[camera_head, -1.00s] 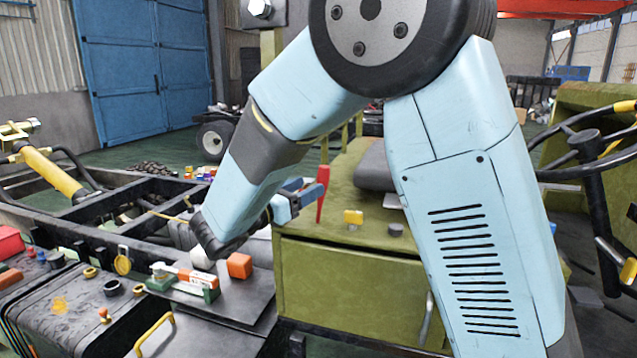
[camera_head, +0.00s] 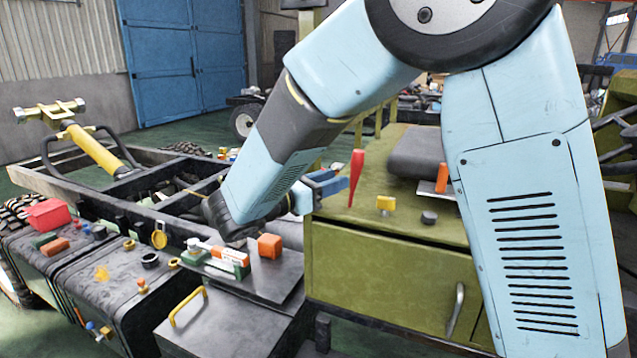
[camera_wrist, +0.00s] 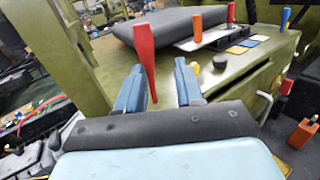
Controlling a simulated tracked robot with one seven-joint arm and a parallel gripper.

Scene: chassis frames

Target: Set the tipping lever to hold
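A red lever (camera_head: 356,178) stands upright on the green cabinet (camera_head: 400,270). It also shows in the wrist view (camera_wrist: 141,45), where its lower part lies in the gap between my finger tips, nearer the left one. My gripper (camera_head: 327,186) is open, with two blue fingers apart, just left of the red lever in the head view. In the wrist view my gripper (camera_wrist: 160,80) holds nothing. I cannot tell whether a finger touches the lever. No label shows which one is the tipping lever.
A dark seat cushion (camera_wrist: 170,30) lies behind the red lever. A black knob (camera_head: 429,217) stands at the cabinet top's front edge. A dark box (camera_head: 250,270) with an orange block (camera_head: 269,246) sits below my forearm. An open chassis frame lies to the left.

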